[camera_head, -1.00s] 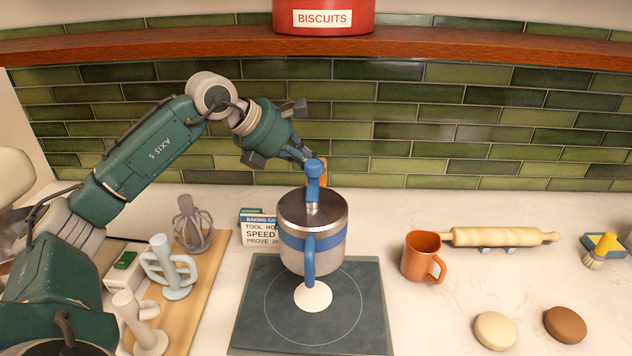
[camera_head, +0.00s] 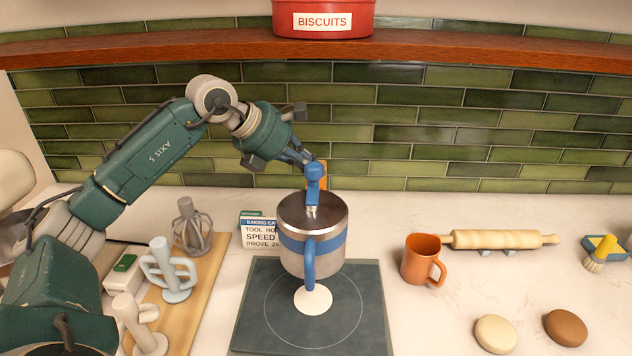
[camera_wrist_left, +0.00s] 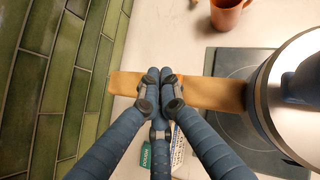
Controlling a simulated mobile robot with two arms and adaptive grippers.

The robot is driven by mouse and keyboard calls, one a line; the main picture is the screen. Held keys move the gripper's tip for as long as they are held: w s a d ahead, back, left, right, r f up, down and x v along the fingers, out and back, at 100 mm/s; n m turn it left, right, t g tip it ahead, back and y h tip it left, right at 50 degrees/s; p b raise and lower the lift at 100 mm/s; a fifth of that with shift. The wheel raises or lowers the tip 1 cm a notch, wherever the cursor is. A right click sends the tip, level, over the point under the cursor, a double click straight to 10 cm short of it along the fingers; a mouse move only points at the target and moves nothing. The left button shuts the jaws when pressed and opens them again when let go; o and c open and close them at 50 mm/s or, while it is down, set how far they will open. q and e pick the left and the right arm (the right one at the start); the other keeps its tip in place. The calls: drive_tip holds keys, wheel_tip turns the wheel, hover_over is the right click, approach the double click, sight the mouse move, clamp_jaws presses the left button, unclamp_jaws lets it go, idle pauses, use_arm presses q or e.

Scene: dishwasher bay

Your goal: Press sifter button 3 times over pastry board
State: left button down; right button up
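The sifter (camera_head: 330,258) is a metal cup with a blue band and a blue front handle. It is upright above the dark pastry board (camera_head: 250,330), which has a thin circle drawn on it; its metal wall also shows in the wrist view (camera_wrist_left: 275,95). A round white patch (camera_head: 313,299) lies on the board below the sifter. My right gripper is out of view.
An orange mug (camera_head: 420,262), rolling pin (camera_head: 500,240) and two round pieces, cream (camera_head: 495,333) and brown (camera_head: 566,328), are at right. A wooden board (camera_head: 205,290) with whisk and beaters is at left. A card (camera_head: 258,232) stands behind. A red tin (camera_head: 322,18) sits on the shelf.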

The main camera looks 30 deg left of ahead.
use_arm(q)
drive_tip(key=shift+f, duration=0.1)
drive_tip(key=shift+f+b, duration=0.35)
drive_tip(key=shift+f+b, duration=0.45)
drive_tip(key=shift+f, duration=0.1)
idle(0.7)
idle(0.3)
drive_tip(key=shift+r+p, duration=0.85)
drive_tip(key=shift+r, duration=0.1)
wheel_tip(320, 180, up, 5)
drive_tip(key=p, duration=0.4)
drive_tip(key=shift+r, duration=0.1)
idle(0.3)
